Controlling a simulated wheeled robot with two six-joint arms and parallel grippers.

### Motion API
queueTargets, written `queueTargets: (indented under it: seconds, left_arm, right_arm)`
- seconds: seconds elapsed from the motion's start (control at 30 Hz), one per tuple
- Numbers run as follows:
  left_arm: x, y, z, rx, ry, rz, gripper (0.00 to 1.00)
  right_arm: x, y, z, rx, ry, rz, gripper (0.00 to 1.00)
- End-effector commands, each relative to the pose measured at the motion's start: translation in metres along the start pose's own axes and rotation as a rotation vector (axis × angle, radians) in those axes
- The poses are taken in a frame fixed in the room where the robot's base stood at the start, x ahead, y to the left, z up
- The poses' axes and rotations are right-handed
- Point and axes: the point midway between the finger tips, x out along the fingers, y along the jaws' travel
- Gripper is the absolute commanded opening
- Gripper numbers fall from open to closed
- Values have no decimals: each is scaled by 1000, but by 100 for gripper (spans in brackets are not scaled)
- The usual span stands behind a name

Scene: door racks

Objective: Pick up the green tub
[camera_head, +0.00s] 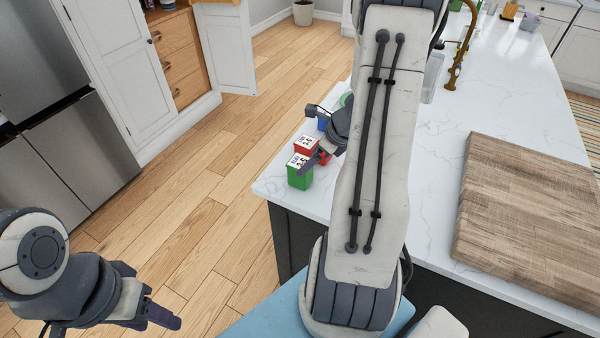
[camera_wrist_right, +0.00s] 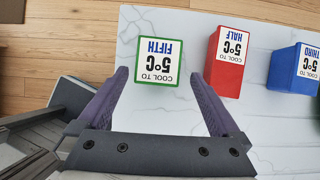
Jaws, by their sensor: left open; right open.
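The green tub (camera_head: 299,178) stands at the near left corner of the white counter, its white lid label facing up. In the right wrist view its labelled top (camera_wrist_right: 160,60), reading "FIFTH", lies just beyond and between the fingertips. My right gripper (camera_wrist_right: 159,78) is open and empty, with one finger on each side of the tub's near edge as seen from above. In the head view my right arm hides part of this gripper.
A red tub (camera_wrist_right: 228,62) and a blue tub (camera_wrist_right: 295,70) stand in a row beside the green one. A wooden board (camera_head: 530,215) lies on the counter (camera_head: 440,185) at the right. Cabinets and a fridge stand at the left, with open wooden floor between.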

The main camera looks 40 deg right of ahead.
Motion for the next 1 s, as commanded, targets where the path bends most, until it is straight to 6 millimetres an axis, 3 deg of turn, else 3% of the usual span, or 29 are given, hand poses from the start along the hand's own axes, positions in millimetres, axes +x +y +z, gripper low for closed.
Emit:
queueTargets:
  seconds: [0.27,0.5,0.83,1.0]
  left_arm:
    - [3,0,0,0,0,0,50]
    - [6,0,0,0,0,0,50]
    - [6,0,0,1,0,0,50]
    - [6,0,0,0,0,0,50]
  right_arm:
    - [26,2,-2,-3,2,3,100]
    - [61,4,-4,-4,2,3,100]
    - [66,3,-3,-5,1,0,100]
    - [66,3,-3,-5,1,0,35]
